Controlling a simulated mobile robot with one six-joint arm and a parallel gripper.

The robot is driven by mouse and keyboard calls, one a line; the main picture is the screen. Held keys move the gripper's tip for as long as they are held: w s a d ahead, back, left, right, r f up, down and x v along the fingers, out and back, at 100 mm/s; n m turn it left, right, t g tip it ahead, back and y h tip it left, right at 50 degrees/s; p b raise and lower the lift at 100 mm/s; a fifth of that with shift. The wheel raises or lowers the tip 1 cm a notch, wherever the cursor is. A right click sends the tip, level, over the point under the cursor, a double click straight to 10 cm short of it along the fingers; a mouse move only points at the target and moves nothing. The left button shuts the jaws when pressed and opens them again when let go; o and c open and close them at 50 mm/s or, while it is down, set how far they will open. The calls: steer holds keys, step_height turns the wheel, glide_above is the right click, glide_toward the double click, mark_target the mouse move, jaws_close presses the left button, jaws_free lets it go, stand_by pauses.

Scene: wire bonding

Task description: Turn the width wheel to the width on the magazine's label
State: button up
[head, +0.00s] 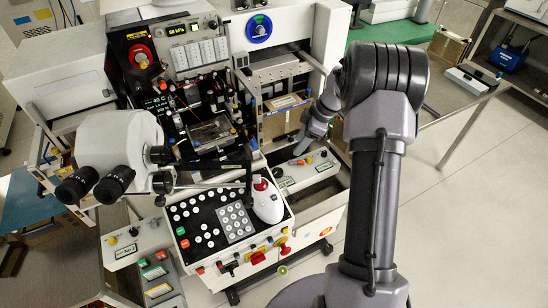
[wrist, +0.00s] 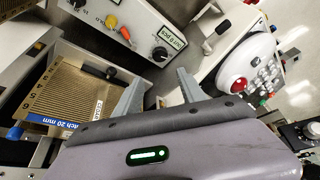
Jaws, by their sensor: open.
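The brown slotted magazine (wrist: 85,85) stands in the loader at the left of the wrist view. Its blue label (wrist: 62,123) is partly cut off and reads "...ach 20 mm". In the head view the magazine (head: 285,118) sits right of the bonder's work area. My gripper (wrist: 160,76) is open and empty, its two fingers apart beside the magazine's right side. In the head view my gripper (head: 306,138) is just right of the magazine. A small black knob (wrist: 110,72) shows at the magazine's edge; I cannot tell whether it is the width wheel. No width reading is legible.
A panel (wrist: 138,22) with a small display, coloured knobs and a black dial lies beyond my fingers. The keypad console (head: 225,222) with a white mouse-like controller (head: 267,205) stands in front. Microscope eyepieces (head: 115,180) are at left. Floor at right is clear.

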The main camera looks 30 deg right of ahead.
mark_target(278, 172)
steer(key=b+x, duration=0.4)
steer(key=x, duration=1.2)
steer(key=shift+a+f, duration=0.1)
steer(key=shift+f, duration=0.3)
jaws_close()
steer(key=shift+f+m+b, duration=0.1)
steer(key=shift+m+b, duration=0.2)
steer(key=shift+b, duration=0.2)
steer(key=m+h+b, duration=0.1)
steer(key=m+b, duration=0.1)
steer(key=b, duration=0.1)
steer(key=shift+s+f+m+t, duration=0.1)
steer(key=shift+m+t, duration=0.2)
steer(key=shift+t, duration=0.1)
steer(key=m+h+b, duration=0.1)
steer(key=m+b, duration=0.2)
steer(key=m, duration=0.1)
steer(key=shift+a+t, duration=0.15)
steer(key=shift+t, duration=0.25)
steer(key=shift+m+h+b, duration=0.3)
steer(key=shift+m, duration=0.1)
steer(key=shift+r, duration=0.25)
